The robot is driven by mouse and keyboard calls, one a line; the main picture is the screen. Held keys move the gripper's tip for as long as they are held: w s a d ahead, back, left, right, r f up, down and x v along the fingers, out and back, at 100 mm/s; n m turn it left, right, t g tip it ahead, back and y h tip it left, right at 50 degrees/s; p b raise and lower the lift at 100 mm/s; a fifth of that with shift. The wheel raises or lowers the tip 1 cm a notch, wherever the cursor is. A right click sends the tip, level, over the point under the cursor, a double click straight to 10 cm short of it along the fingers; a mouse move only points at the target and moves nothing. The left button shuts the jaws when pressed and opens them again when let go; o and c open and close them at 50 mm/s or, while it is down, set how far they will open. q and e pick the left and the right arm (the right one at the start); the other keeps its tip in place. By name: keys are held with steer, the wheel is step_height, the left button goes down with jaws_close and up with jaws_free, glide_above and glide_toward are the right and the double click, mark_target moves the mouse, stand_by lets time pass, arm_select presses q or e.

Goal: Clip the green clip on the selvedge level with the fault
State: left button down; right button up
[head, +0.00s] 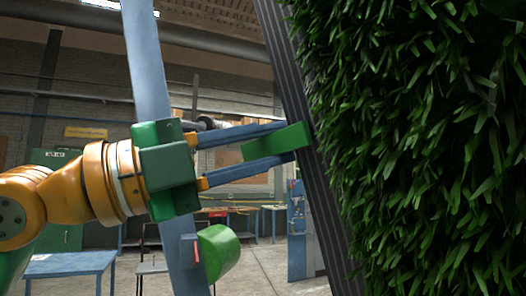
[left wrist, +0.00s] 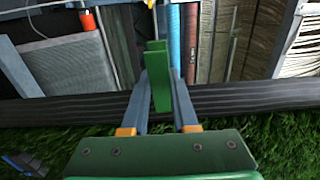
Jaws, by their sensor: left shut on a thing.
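The green clip (head: 277,144) is held between the two blue-grey fingers of my left gripper (head: 284,142). In the head view its right end meets or overlaps the dark ribbed selvedge (head: 300,100) of the turf (head: 430,140); I cannot tell whether it grips the edge. In the left wrist view the clip (left wrist: 159,80) stands between the fingers (left wrist: 160,82), over or just beyond the black selvedge strip (left wrist: 245,97). I cannot make out a fault in the turf. My right gripper is not in view.
A pale blue post (head: 150,60) passes behind my left gripper, with a green rounded part (head: 219,251) low beside it. A blue table (head: 70,264) stands at lower left. A blue cabinet (head: 299,235) stands behind the selvedge. Open floor shows between.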

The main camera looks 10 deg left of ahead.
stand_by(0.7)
arm_select(q)
steer(key=c, duration=1)
jaws_free()
steer(key=shift+c, duration=0.2)
steer(key=o, duration=0.4)
steer(key=shift+s+a, duration=0.15)
steer(key=shift+o, duration=0.2)
steer(key=b+v, duration=0.3)
steer(key=v, duration=0.4)
